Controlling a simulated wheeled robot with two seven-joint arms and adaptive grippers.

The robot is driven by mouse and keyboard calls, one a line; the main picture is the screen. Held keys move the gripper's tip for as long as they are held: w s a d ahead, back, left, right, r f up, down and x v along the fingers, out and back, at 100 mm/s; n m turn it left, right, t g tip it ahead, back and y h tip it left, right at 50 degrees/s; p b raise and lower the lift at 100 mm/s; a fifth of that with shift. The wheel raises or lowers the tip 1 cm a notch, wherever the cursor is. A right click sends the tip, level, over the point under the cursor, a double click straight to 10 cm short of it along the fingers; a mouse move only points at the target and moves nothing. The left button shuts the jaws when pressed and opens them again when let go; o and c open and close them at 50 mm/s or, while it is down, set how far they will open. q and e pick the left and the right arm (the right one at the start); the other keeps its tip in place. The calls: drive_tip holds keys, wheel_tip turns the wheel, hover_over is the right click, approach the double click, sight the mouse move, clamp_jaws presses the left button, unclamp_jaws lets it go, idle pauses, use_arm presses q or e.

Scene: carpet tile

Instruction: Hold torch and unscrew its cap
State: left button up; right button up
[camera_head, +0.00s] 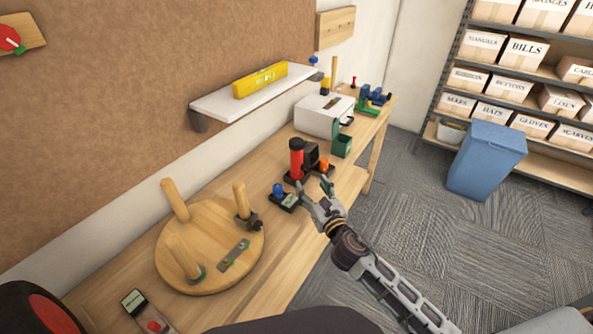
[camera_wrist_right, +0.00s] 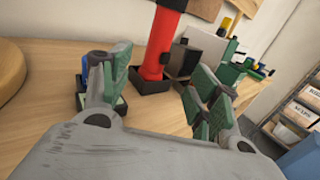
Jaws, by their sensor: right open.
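A red torch (camera_head: 296,158) with a black end stands upright in a black holder on the workbench. In the right wrist view the torch (camera_wrist_right: 157,45) stands ahead between the fingers, its top cut off by the frame edge. My right gripper (camera_head: 315,190) is open and empty, in front of the torch and apart from it. Its green-padded fingers (camera_wrist_right: 155,88) are spread wide in the wrist view. My left gripper is not in view; a dark and red rounded shape shows at the lower left corner.
The wooden workbench (camera_head: 105,281) carries an upturned round stool (camera_head: 215,222), a blue-topped item (camera_head: 278,190) and a white box (camera_head: 318,118). A shelf with a yellow level (camera_head: 260,80) hangs above. A blue bin (camera_head: 487,160) stands on the carpet at right; open floor lies between.

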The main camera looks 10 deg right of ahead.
sight(299, 166)
drive_tip(key=shift+w, duration=0.65)
drive_tip(key=shift+w+a, duration=0.25)
drive_tip(key=shift+w, duration=1.15)
drive_tip(key=shift+w+a, duration=0.25)
drive_tip(key=shift+w, duration=1.4)
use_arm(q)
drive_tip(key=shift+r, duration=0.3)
use_arm(e)
drive_tip(key=shift+w+a, duration=0.1)
drive_tip(key=shift+w, duration=0.2)
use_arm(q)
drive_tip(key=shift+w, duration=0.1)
